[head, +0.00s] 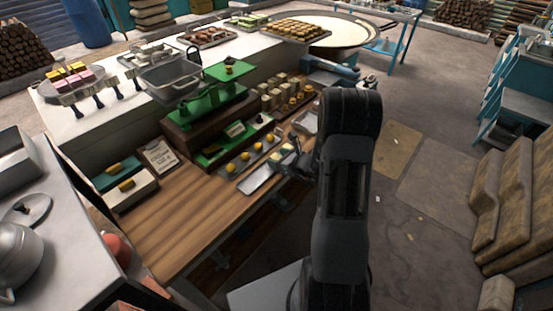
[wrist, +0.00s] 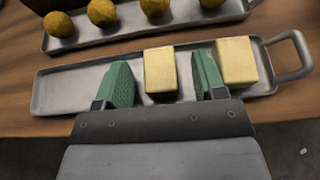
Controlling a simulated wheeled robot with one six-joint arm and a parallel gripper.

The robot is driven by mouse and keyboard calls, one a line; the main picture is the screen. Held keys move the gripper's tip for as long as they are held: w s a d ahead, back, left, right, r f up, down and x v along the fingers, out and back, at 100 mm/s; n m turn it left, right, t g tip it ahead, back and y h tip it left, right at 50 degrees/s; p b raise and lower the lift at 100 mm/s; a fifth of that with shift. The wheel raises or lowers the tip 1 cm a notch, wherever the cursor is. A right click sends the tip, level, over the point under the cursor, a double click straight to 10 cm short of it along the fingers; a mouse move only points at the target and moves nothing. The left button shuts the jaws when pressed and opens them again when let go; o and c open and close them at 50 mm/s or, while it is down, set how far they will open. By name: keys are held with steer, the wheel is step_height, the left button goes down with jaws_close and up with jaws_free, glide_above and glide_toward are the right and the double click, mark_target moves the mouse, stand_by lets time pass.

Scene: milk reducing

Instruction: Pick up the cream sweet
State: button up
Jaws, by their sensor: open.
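In the wrist view, a cream block-shaped sweet (wrist: 160,71) stands on a long metal tray (wrist: 62,92), between the two green fingers of my gripper (wrist: 159,82). The fingers are open, with a gap showing on each side of the sweet. A second cream sweet (wrist: 237,62) sits on the same tray just right of the right finger. In the head view, my gripper (head: 287,157) is above the right part of the tray (head: 256,182), and the arm partly hides that area.
Behind lies another tray with several round yellow sweets (wrist: 102,12). The tray's handle (wrist: 292,55) is at the right. In the head view, a green scale (head: 207,108) stands behind the trays, and the wooden table (head: 190,222) is clear at the front left.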

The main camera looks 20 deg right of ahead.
steer(key=shift+c, duration=0.3)
steer(key=c, duration=0.9)
steer(key=shift+r, duration=0.1)
steer(key=shift+c, duration=0.2)
